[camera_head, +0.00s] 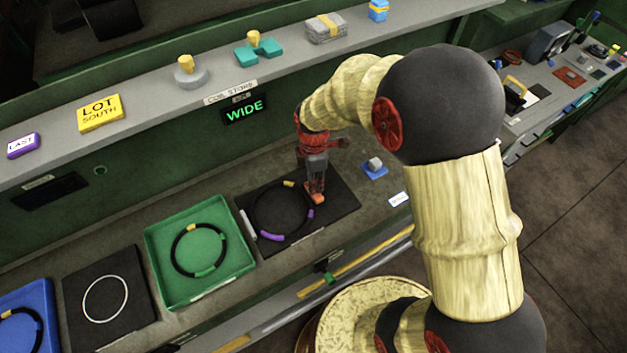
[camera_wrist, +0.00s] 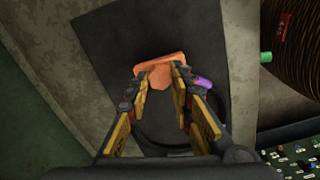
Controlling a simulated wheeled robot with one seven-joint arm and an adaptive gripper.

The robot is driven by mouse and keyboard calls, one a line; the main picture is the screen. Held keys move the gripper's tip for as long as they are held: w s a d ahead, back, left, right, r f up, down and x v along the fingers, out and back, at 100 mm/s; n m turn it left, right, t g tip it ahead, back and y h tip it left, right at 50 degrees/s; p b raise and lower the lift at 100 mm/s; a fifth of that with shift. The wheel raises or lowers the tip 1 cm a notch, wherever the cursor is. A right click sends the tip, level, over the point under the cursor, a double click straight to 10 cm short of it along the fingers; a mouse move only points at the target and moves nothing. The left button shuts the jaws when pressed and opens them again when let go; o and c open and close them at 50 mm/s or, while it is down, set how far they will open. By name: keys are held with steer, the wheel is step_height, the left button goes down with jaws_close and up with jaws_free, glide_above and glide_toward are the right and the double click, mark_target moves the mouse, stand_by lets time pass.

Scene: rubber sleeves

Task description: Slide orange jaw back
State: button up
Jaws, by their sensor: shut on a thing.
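The orange jaw (camera_head: 316,199) is at the right side of the black ring (camera_head: 281,208) on the dark mat (camera_head: 335,220). My gripper (camera_head: 315,190) points down over that mat and is shut on the orange jaw. In the wrist view the orange jaw (camera_wrist: 160,70) sits between and just beyond the fingertips of my gripper (camera_wrist: 160,78). The ring carries a yellow piece (camera_head: 289,184) and purple pieces (camera_head: 271,236). One purple piece (camera_wrist: 203,82) shows right of the fingers in the wrist view. The fingers hide part of the jaw and ring.
A green tray (camera_head: 152,224) with a black ring is left of the mat. A small blue block with a grey top (camera_head: 375,168) is to the right. A shelf (camera_head: 150,108) with several items runs behind. A lit WIDE display (camera_head: 245,111) is on the back wall.

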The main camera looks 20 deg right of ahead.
jaws_close()
stand_by(0.3)
steer(key=d, duration=0.2)
steer(key=w+d, duration=0.1)
steer(key=d, duration=0.2)
steer(key=shift+w+d, duration=0.1)
steer(key=shift+w, duration=0.1)
steer(key=shift+o, duration=1)
jaws_free()
steer(key=shift+o, duration=1.2)
steer(key=shift+d, duration=0.2)
steer(key=shift+o, duration=1)
steer(key=shift+a, duration=0.1)
